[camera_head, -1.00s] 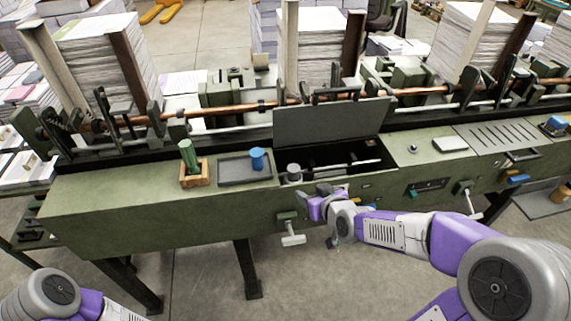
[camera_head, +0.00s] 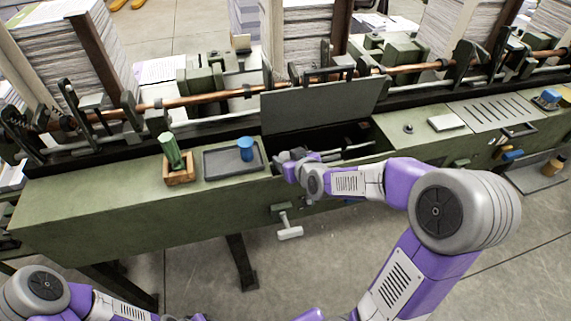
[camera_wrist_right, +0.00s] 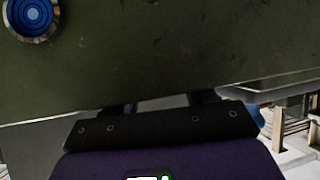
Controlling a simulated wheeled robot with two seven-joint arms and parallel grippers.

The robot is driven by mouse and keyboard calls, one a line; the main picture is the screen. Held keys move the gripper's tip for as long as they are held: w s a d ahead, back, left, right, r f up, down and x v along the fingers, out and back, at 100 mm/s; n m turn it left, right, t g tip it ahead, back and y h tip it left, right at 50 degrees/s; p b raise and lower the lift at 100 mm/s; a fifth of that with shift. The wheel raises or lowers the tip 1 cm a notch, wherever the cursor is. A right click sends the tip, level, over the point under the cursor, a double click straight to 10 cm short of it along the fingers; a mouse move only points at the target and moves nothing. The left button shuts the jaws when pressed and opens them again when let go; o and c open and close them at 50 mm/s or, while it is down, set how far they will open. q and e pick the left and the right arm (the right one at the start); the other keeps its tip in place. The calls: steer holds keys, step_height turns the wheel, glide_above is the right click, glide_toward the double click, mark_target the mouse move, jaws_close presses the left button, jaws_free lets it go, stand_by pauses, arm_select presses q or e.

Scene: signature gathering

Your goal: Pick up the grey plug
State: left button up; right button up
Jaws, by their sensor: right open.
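My right gripper (camera_head: 281,161) is at the left end of the open compartment in the green machine, in the head view. It is open. The grey plug cannot be made out now; the right gripper covers the spot at the compartment's left end where a grey cylinder showed earlier. In the right wrist view, the gripper's dark fingers (camera_wrist_right: 165,104) point toward a green panel (camera_wrist_right: 160,55), and no grey plug can be identified there. My left gripper is outside the head view; only part of the left arm shows at bottom left.
A raised lid (camera_head: 318,108) stands behind the compartment. Left of it are a dark tray (camera_head: 222,168) with a blue plug (camera_head: 246,150) and a wooden box (camera_head: 180,180) holding a green cylinder (camera_head: 171,151). A pale-handled lever (camera_head: 289,233) juts from the front.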

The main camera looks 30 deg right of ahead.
steer(key=shift+w, duration=0.2)
steer(key=c, duration=0.8)
